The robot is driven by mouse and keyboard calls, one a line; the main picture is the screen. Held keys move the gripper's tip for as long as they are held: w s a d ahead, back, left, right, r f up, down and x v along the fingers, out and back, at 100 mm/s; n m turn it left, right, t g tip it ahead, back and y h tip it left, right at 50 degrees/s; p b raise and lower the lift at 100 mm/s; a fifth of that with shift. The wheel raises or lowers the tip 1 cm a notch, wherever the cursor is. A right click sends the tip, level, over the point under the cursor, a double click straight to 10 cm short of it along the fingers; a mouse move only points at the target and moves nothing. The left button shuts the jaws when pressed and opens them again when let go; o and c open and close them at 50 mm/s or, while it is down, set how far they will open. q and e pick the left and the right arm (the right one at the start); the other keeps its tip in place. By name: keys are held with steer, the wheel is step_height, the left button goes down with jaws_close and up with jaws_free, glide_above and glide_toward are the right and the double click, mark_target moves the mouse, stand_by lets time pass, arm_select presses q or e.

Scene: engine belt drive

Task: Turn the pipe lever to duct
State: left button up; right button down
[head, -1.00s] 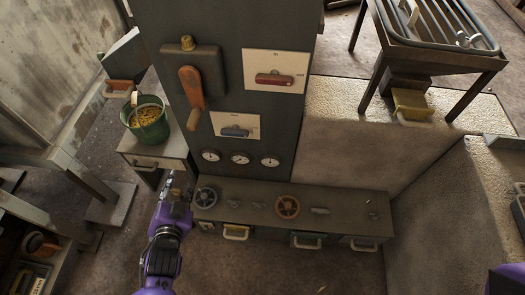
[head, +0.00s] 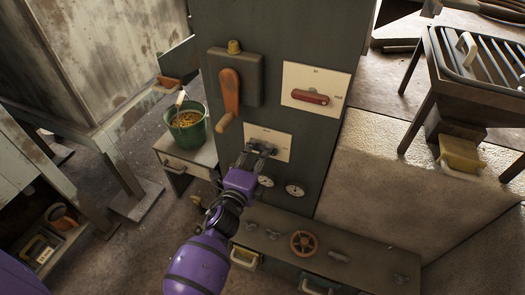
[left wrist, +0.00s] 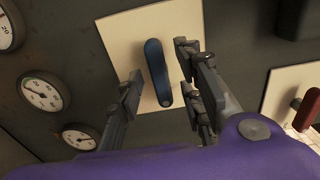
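A blue lever (left wrist: 157,72) sits on a cream plate (head: 281,149) on the dark cabinet front. My left gripper (head: 260,148) is at this plate and mostly hides the lever in the head view. In the left wrist view the gripper (left wrist: 160,76) is open, with its fingers on either side of the blue lever and gaps visible. A red lever (head: 310,96) lies roughly level on another cream plate (head: 326,78) above and to the right. The plate lettering is too small to read, so I cannot tell which is the pipe lever. My right gripper is out of view.
A large orange handle (head: 228,98) hangs on a box left of the plates. Round gauges (head: 295,190) sit below. A low bench (head: 345,245) with a handwheel (head: 303,244) runs along the cabinet foot. A green bucket (head: 187,130) stands on a side stand.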

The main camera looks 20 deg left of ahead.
arm_select(q)
steer(key=shift+w, duration=1)
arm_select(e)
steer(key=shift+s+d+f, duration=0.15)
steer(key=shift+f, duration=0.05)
arm_select(q)
steer(key=shift+c, duration=0.6)
jaws_close()
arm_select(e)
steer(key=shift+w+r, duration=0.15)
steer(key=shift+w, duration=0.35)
